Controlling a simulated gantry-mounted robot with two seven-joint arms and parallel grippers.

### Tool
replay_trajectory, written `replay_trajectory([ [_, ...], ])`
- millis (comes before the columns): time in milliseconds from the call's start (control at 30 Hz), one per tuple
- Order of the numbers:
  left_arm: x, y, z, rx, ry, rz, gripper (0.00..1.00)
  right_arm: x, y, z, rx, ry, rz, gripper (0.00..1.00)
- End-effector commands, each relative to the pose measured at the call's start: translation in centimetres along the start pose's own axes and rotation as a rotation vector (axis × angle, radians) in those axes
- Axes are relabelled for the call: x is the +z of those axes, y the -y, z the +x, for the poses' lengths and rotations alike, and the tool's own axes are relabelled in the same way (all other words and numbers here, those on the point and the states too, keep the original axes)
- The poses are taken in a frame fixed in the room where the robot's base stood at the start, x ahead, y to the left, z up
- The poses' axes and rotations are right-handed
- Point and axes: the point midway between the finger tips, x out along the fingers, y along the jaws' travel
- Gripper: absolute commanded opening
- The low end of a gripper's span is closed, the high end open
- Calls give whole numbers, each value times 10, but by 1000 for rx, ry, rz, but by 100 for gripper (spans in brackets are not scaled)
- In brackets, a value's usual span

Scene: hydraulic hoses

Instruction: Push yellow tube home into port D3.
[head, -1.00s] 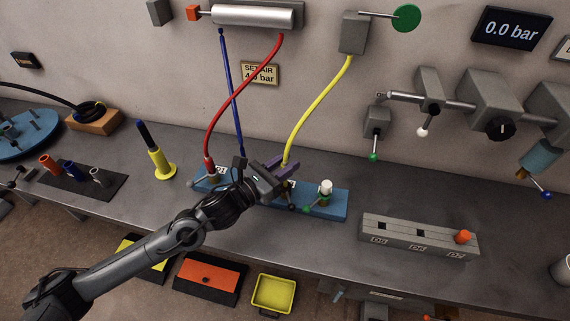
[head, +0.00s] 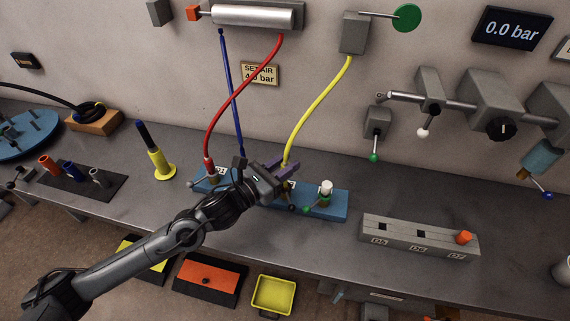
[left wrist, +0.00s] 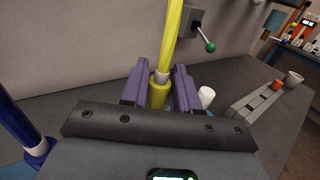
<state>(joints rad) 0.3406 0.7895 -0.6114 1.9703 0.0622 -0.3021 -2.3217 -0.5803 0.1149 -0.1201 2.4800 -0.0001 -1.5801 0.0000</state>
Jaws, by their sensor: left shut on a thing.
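The yellow tube (head: 311,116) hangs from a grey wall box and curves down to the blue port block (head: 333,206) on the bench. My left gripper (head: 284,169) is shut on the tube's lower end, just above the block. In the left wrist view the yellow tube (left wrist: 172,40) runs down between the two purple fingers (left wrist: 166,86), with a pale collar and a wider yellow end between them. The gripper hides the port below, so I cannot tell how deep the tube end sits. Port D3's label is not readable. My right gripper is not in view.
A red hose (head: 215,115) and a blue hose (head: 232,95) come down to the block left of the gripper. A white-capped port (head: 326,188) with a green-knobbed lever stands to its right. A grey block (head: 418,236) lies farther right, with bare bench between.

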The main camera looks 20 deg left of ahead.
Motion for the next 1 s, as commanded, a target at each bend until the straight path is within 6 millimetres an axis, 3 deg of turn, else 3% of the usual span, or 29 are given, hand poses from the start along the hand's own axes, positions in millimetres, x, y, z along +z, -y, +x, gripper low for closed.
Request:
replay_trajectory([
  [1000,-24,0,0,0,1,0,0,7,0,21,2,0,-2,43],
])
